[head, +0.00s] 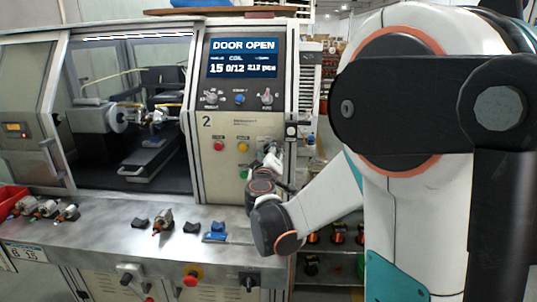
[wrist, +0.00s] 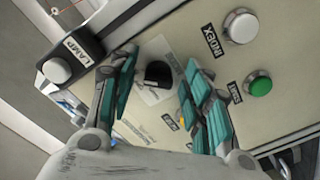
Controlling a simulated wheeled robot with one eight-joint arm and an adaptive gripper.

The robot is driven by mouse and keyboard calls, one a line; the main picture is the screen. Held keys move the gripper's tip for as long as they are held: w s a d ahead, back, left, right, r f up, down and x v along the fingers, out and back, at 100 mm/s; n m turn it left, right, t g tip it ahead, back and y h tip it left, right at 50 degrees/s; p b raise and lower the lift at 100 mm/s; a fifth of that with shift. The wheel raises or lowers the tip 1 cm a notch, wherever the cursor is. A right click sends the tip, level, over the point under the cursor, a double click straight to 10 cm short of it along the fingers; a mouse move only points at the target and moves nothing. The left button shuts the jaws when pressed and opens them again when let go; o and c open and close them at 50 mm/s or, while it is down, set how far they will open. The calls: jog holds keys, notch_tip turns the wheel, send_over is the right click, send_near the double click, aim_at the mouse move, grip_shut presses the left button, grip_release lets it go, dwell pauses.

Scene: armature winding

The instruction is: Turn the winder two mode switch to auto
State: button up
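The winder two panel, marked 2 (head: 207,122), stands in the middle of the head view. In the wrist view a black rotary knob (wrist: 158,74), which appears to be the mode switch, sits on a pale label plate; the plate's words are too small to read. My gripper (wrist: 160,62) is open, with one teal finger on each side of the knob and visible gaps to it. In the head view my gripper (head: 271,160) is at the lower right of the panel and largely covers the knob there. The knob's exact setting is unclear.
The wrist view shows a white INDEX button (wrist: 241,26), a green button (wrist: 259,84) and a LAMP button (wrist: 57,70) close by. The winder's display (head: 243,58) reads DOOR OPEN. Armatures (head: 163,219) and dark blocks lie on the steel bench (head: 110,236).

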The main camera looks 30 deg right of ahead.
jog(key=v, duration=1.2)
dwell(0.3)
jog(key=s+a+f+m+g+y, duration=0.25)
jog(key=s+f+g, duration=0.25)
jog(key=s, duration=0.5)
jog(key=s+a+f+g+y, duration=0.3)
jog(key=s+a+y, duration=0.4)
jog(key=s+a, duration=0.4)
jog(key=shift+f, duration=0.65)
jog(key=shift+s+n+y, duration=0.1)
jog(key=shift+n+y, duration=0.15)
